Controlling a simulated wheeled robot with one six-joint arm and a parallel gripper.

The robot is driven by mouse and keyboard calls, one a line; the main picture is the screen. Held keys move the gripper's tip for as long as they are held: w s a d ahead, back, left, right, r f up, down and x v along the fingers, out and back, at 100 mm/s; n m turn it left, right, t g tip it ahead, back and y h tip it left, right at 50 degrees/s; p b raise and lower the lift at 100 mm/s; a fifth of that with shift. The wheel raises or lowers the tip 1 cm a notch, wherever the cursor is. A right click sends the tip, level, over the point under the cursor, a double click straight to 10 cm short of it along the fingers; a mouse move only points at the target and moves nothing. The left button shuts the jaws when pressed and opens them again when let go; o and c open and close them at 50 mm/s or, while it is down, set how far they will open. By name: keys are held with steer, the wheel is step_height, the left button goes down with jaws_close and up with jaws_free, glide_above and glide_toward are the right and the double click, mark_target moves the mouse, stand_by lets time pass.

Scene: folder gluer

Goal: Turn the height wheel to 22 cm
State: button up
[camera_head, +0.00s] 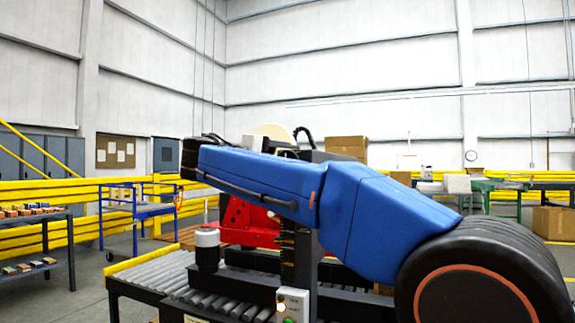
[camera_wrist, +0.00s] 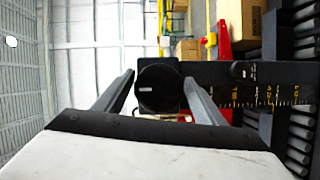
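The height wheel (camera_wrist: 158,88) is a dark round knob with a short white mark on its face, in the middle of the wrist view. The mark lies roughly level in that picture. My gripper (camera_wrist: 159,77) is open, with one finger on either side of the wheel; I cannot tell whether the fingers touch it. A dark scale bar (camera_wrist: 222,72) with yellow marks and figures runs to the right of the wheel, but I cannot read its setting surely. In the head view the scale (camera_head: 287,252) shows small below my blue arm. The wheel and my fingers are not discernible there.
A roller conveyor (camera_head: 150,279) with a yellow edge lies below my arm. A red machine part (camera_head: 246,226) stands behind it. A small control box (camera_head: 292,305) with lit buttons is in front. A blue cart (camera_head: 139,208) and a parts rack (camera_head: 38,238) stand at left.

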steer(key=shift+o, duration=0.5)
steer(key=shift+s+a, duration=0.15)
steer(key=v, duration=1.7)
steer(key=shift+f, duration=0.1)
